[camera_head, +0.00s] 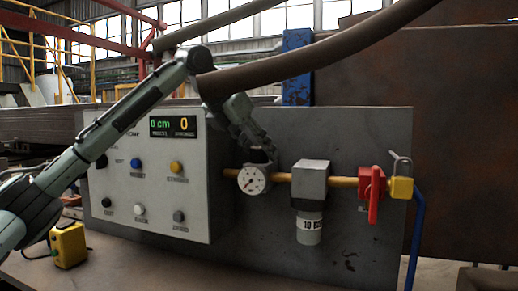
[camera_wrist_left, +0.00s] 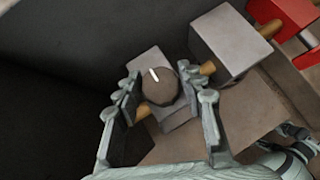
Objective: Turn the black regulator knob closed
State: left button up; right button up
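The black regulator knob (camera_wrist_left: 158,88) shows in the left wrist view as a dark round cap with a white mark line, on a grey block on the brass pipe. My left gripper (camera_wrist_left: 169,90) has its fingers spread on either side of the knob. Narrow gaps seem to show, but I cannot tell whether either finger touches. In the head view my left gripper (camera_head: 260,152) reaches down just above the round white gauge (camera_head: 253,180), and hides most of the knob. Parts of my own body show at the lower right of the wrist view; the right gripper is not clear.
Right of the gauge stand a grey filter block (camera_head: 311,180) and a red valve handle (camera_head: 373,190) with a padlock (camera_head: 401,187). A control box (camera_head: 150,178) with buttons and a display is at left. A thick hose (camera_head: 310,58) crosses above.

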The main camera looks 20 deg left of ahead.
pick_arm(q)
jog(key=c, duration=0.6)
jog(key=shift+c, duration=0.2)
jog(key=shift+n+y, duration=0.3)
jog(key=n+y, duration=0.2)
jog(key=n, duration=0.1)
jog(key=shift+d+n+t+y, duration=0.1)
jog(key=shift+n+t+y, duration=0.2)
jog(key=shift+t+y, duration=0.1)
jog(key=n+y, duration=0.4)
jog(key=n, duration=0.1)
jog(key=shift+r+n+g, duration=0.1)
jog(key=shift+n+g, duration=0.2)
jog(key=shift+g, duration=0.1)
jog(key=n+g+y, duration=0.1)
jog(key=n+y, duration=0.1)
jog(key=n, duration=0.1)
jog(key=n+g+y, duration=0.2)
jog(key=n, duration=0.1)
jog(key=shift+r, duration=0.1)
jog(key=n+g+y, duration=0.1)
jog(key=n+g, duration=0.2)
jog(key=n, duration=0.1)
jog(key=shift+n+g, duration=0.7)
jog(key=shift+n, duration=0.3)
jog(key=shift+f, duration=0.2)
